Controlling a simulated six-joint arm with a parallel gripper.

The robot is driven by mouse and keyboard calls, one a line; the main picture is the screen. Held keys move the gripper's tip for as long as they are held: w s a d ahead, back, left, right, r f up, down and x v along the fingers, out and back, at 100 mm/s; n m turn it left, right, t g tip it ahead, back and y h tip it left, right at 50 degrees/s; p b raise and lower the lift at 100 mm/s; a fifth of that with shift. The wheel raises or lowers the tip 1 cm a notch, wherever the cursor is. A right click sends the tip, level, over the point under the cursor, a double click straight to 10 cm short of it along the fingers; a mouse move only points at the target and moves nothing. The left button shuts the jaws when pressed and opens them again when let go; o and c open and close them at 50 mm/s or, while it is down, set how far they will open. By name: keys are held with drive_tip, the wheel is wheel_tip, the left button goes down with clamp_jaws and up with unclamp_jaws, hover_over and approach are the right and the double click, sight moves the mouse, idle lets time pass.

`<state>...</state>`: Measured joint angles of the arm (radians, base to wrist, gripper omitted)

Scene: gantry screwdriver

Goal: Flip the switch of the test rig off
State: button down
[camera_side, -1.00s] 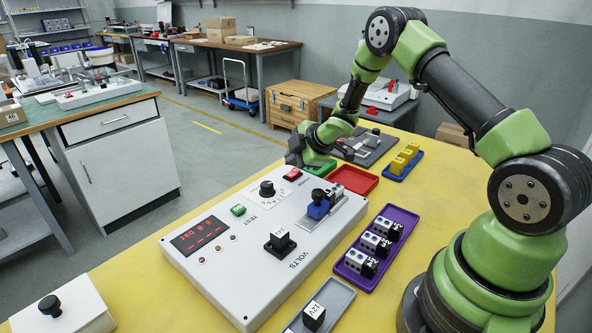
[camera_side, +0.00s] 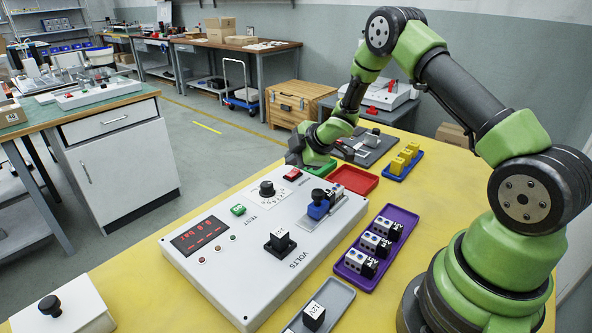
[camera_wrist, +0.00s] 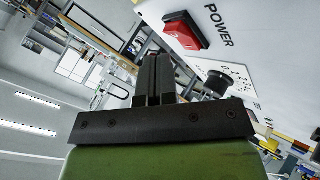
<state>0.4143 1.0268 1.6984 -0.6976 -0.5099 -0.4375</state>
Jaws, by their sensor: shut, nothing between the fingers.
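The test rig (camera_side: 262,243) is a white box on the yellow table, with a lit red display (camera_side: 199,235) on its left part. Its red power switch (camera_side: 293,174) is near the far end of the panel. In the wrist view the red switch (camera_wrist: 184,31) sits in a dark frame beside the word POWER; I cannot tell its on or off position. My gripper (camera_side: 291,157) is at the rig's far end, just beyond the switch. Its fingers (camera_wrist: 154,62) are shut and empty, and look apart from the switch.
The panel also carries a black knob (camera_side: 267,188), a green test button (camera_side: 238,210), a black block (camera_side: 280,242) and a blue part (camera_side: 319,208) in a fixture. Beside the rig are a red tray (camera_side: 355,180), a green tray (camera_side: 321,168) and a purple tray (camera_side: 350,268) with blocks.

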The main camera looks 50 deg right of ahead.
sight(292, 175)
drive_tip(key=shift+f, duration=0.15)
idle(0.4)
drive_tip(key=shift+f, duration=0.3)
drive_tip(key=shift+d+f, duration=0.1)
drive_tip(key=shift+f, duration=0.2)
idle(0.6)
drive_tip(key=shift+r, duration=0.15)
drive_tip(key=shift+r, duration=0.6)
drive_tip(key=shift+a+r, duration=0.25)
drive_tip(key=shift+r, duration=1)
drive_tip(key=shift+a+r, duration=0.25)
drive_tip(key=shift+r, duration=0.95)
